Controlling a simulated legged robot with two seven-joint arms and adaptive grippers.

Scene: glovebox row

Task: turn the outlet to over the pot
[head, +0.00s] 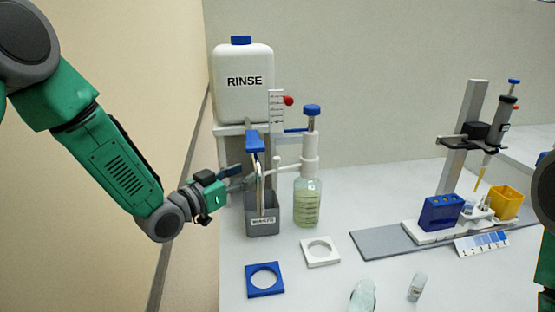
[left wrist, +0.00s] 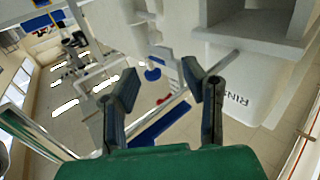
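A clear bottle (head: 307,205) with pale liquid carries a white dispenser (head: 310,155) with a blue top knob. Its thin white outlet (head: 285,167) points left, toward the grey square pot marked WASTE (head: 262,222). A blue-headed upright piece (head: 255,142) and a thin loop stand at the pot and partly cover the outlet's end. My left gripper (head: 236,172) is just left of these, above the pot's left side. In the left wrist view its fingers (left wrist: 168,90) are apart, with a pale rod beyond them; contact cannot be told. My right gripper is not in view.
A white RINSE tank (head: 243,85) stands on a shelf behind the pot. A blue holed plate (head: 265,281) and a white one (head: 320,251) lie in front. A small vial (head: 417,287) stands front right. A pipette stand (head: 465,135) with racks is at right.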

